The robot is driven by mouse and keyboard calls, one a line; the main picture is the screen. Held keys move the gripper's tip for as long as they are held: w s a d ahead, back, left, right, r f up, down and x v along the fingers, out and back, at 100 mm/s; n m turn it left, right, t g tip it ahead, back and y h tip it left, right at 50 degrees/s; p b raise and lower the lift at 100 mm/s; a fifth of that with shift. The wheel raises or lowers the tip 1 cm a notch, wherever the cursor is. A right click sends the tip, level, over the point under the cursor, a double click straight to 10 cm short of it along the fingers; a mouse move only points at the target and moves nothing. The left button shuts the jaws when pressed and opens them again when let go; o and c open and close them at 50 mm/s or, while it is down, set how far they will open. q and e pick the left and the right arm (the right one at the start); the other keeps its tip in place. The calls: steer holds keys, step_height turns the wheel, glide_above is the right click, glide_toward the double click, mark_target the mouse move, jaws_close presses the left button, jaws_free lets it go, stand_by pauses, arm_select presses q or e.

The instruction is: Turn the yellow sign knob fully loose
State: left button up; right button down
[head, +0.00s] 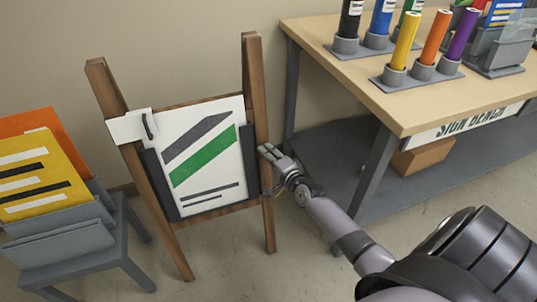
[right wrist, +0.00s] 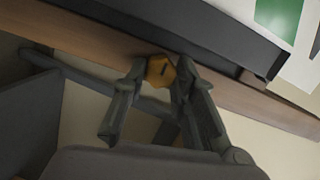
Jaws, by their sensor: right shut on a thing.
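The yellow sign knob (right wrist: 160,71) sits at the edge of the wooden easel leg (right wrist: 95,38) in the right wrist view, with a short dark mark on its face. My right gripper (right wrist: 158,80) has a finger on each side of it and is shut on it. In the head view my right gripper (head: 268,153) is at the easel's right leg and hides the knob. The sign (head: 205,157), white with a grey and a green stripe, stands in dark side holders on the easel. My left gripper is not in view.
The sign bench (head: 440,90) stands at the right with several coloured tubes in grey holders. A grey stand (head: 75,262) with orange and yellow signs is at the left. A white plate with a dark handle (head: 133,126) is at the easel's upper left.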

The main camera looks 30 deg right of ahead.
steer(key=shift+f, duration=0.1)
steer(key=c, duration=1.6)
jaws_free()
steer(key=s, duration=0.4)
steer(key=s+r, duration=0.1)
steer(key=s, duration=0.3)
steer(key=s+r, duration=0.1)
steer(key=s, duration=0.3)
steer(key=shift+a+r, duration=0.1)
steer(key=shift+a, duration=0.25)
